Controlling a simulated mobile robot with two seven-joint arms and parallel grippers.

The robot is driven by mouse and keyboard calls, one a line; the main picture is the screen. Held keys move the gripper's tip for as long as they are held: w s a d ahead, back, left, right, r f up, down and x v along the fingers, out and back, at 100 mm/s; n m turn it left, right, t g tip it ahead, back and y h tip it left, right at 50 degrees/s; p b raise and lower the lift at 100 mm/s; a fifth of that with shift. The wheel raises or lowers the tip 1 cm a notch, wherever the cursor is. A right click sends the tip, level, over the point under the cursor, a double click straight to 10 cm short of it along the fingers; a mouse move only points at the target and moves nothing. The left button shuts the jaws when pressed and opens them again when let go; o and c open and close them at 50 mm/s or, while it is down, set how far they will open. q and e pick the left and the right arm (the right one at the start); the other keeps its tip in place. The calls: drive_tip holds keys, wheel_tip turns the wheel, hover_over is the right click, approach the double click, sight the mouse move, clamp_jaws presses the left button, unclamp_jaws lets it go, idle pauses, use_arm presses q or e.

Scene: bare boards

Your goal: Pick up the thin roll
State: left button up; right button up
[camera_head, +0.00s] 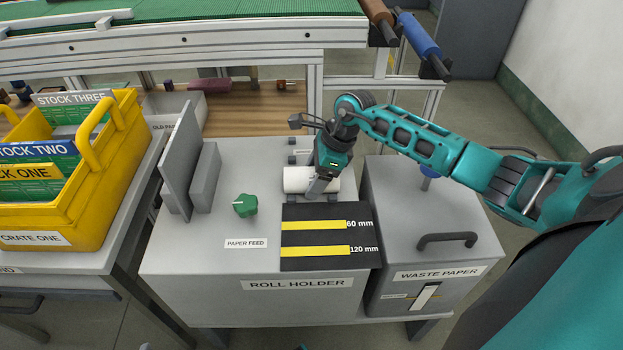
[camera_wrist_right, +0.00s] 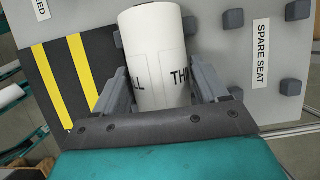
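The thin roll (camera_head: 298,180) is a white cylinder lying on its side on the grey roll holder top, just behind the black panel with yellow stripes. In the right wrist view the roll (camera_wrist_right: 155,60) shows black letters, partly cut off, that include "TH". My right gripper (camera_head: 318,188) reaches down over the roll from behind and hides part of it. In the wrist view its two grey fingers (camera_wrist_right: 160,80) stand spread, one on each side of the roll, with narrow gaps visible.
The spare seat label (camera_wrist_right: 262,52) lies beside several dark grey blocks. A green knob (camera_head: 245,205) and upright grey plates (camera_head: 182,165) stand left of the roll. The waste paper box (camera_head: 430,230) with its dark handle is at right, the yellow crate (camera_head: 105,200) at left.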

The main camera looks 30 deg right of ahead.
use_arm(q)
drive_tip(key=shift+s+f, duration=0.1)
drive_tip(key=shift+f, duration=0.15)
use_arm(e)
drive_tip(key=c, duration=0.8)
drive_tip(key=shift+r, duration=0.1)
drive_tip(key=shift+c, duration=0.2)
